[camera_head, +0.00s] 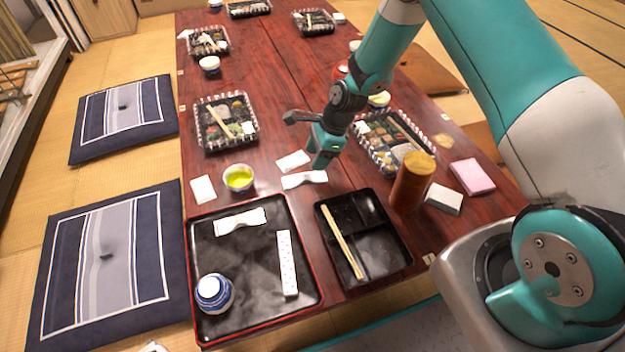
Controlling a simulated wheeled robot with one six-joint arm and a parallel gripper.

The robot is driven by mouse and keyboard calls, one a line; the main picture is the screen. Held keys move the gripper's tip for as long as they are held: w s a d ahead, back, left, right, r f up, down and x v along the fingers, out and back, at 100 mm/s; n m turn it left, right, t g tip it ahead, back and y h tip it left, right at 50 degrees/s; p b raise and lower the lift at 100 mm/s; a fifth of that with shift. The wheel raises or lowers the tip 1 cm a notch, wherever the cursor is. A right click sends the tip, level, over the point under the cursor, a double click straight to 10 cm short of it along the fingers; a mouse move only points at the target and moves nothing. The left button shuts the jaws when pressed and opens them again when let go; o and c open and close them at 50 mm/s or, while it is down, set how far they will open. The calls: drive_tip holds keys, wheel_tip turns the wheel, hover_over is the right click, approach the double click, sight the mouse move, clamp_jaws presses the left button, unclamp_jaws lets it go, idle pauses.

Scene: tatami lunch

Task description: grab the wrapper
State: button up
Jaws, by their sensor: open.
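The wrapper could be any of several pale pieces. A long white paper sleeve with small dots (287,263) lies on the right part of the black tray with a red rim (196,262). A white twisted piece (240,222) lies at the back of that tray. Another white pinched piece (304,179) lies on the bare table behind the trays. My gripper (321,161) points down above the table, just behind and right of that last piece. It is open, and nothing shows between its fingers. I cannot tell its exact height.
A blue-and-white lidded cup (214,293) stands on the red-rimmed tray. A divided black tray (404,262) holds chopsticks (343,242). A brown cylinder (412,182), a green tea cup (238,178) and bento boxes (205,148) stand around. Cushions (60,285) lie left of the table.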

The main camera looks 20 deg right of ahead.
sight(305, 173)
drive_tip(key=b+x, duration=0.1)
drive_tip(key=x, duration=0.1)
drive_tip(key=b+x, duration=0.1)
drive_tip(key=x, duration=0.2)
drive_tip(key=b+x, duration=0.1)
drive_tip(key=x, duration=0.1)
drive_tip(key=shift+w+f, duration=0.35)
drive_tip(key=shift+w, duration=0.1)
drive_tip(key=shift+r, duration=0.1)
drive_tip(key=shift+c, duration=0.4)
clamp_jaws()
